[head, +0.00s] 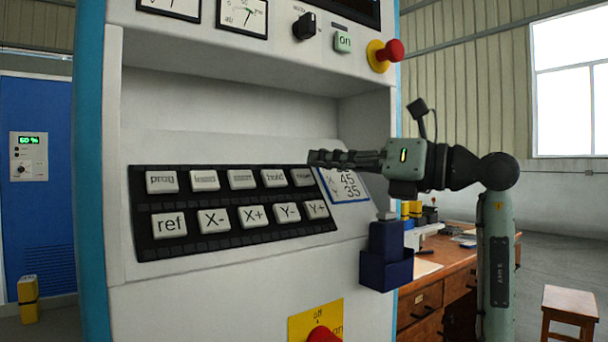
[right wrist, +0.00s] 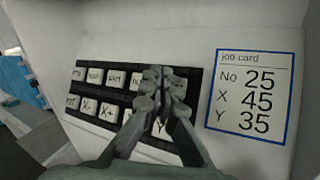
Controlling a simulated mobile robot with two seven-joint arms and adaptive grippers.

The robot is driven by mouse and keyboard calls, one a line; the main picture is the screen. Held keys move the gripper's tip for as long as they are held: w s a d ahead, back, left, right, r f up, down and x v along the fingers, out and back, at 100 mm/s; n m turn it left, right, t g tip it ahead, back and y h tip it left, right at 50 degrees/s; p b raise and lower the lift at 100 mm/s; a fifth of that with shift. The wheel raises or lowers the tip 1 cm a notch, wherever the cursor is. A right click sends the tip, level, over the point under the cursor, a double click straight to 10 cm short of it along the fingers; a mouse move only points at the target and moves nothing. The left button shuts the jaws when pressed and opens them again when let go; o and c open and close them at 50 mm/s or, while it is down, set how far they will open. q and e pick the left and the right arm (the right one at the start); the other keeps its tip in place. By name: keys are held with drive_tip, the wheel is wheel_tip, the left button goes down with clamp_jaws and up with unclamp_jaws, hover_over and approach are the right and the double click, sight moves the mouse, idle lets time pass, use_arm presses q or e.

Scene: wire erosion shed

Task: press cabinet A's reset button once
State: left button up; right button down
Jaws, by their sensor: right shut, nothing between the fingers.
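A white cabinet with blue edges (head: 235,105) fills the middle of the head view; I see no letter on it. Its black key panel (head: 232,195) has two rows of pale keys. The second top-row key (head: 205,180) is blurred in the head view; in the right wrist view a key reading like "reset" (right wrist: 95,76) sits in the top row. My right gripper (head: 316,158) is shut and empty, with fingertips (right wrist: 158,74) in front of the top row's right end, partly hiding keys there. Contact is unclear. My left gripper is not in view.
A job card (head: 343,186) is right of the keys. A red knob (head: 392,50) on yellow sticks out above, another red knob (head: 322,334) below. A dark blue box (head: 386,268) hangs at the cabinet's right edge. A wooden desk (head: 455,262) stands behind.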

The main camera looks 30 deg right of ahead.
drive_tip(key=s+r, duration=0.2)
drive_tip(key=s, duration=0.1)
drive_tip(key=shift+d+p, duration=0.1)
drive_tip(key=shift+p, duration=0.25)
drive_tip(key=shift+w, duration=0.1)
idle(0.4)
